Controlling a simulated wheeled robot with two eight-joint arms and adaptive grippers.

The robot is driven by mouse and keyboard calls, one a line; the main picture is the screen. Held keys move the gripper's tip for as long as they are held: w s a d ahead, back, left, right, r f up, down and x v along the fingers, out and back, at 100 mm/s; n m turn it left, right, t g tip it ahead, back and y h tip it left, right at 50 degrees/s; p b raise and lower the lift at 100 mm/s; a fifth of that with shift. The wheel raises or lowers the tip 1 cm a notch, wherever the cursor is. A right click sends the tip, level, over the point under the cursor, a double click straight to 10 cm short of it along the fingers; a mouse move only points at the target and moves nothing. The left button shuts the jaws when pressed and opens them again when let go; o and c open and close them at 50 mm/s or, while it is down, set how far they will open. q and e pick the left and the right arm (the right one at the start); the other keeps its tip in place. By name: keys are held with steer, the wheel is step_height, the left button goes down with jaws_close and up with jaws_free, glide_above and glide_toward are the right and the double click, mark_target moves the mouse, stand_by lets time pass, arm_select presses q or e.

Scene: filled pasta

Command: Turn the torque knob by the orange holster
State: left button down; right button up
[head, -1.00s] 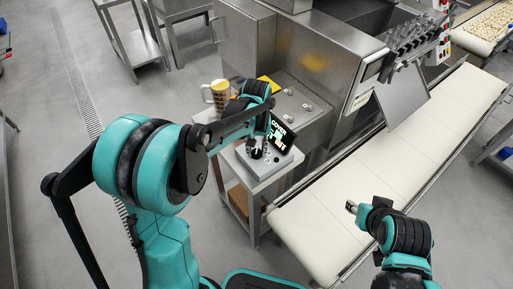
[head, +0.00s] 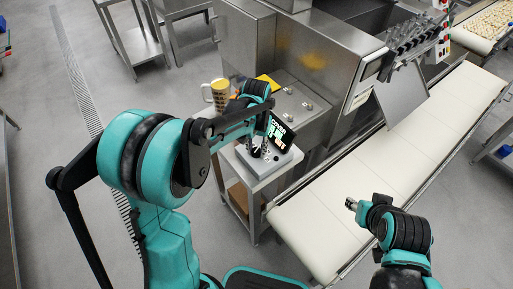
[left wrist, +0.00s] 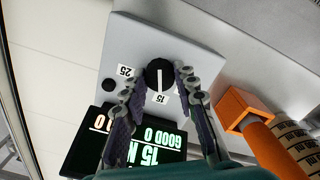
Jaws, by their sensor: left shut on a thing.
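The torque knob (left wrist: 160,74) is black with a white line, on a grey control box (left wrist: 185,48). The line points towards the label 15 (left wrist: 160,98); a label 25 (left wrist: 125,71) sits to the left. My left gripper (left wrist: 158,82) has a finger on each side of the knob and is shut on it. In the head view my left gripper (head: 257,150) is over the box. The orange holster (left wrist: 240,108) is right of the gripper in the left wrist view; my arm mostly hides it in the head view. My right gripper (head: 352,204) is above the conveyor, its fingers too small to judge.
A lit display (left wrist: 138,143) shows 15 N and GOOD 0. A small black button (left wrist: 108,85) is left of the knob. A patterned mug (left wrist: 298,145) stands beside the holster. A white conveyor belt (head: 320,225) runs right of the box's stand.

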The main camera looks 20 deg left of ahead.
mark_target(256, 150)
arm_select(q)
steer(key=c, duration=1.2)
jaws_free()
steer(key=shift+r, duration=0.1)
step_height(256, 150, up, 12)
steer(key=shift+f, duration=0.1)
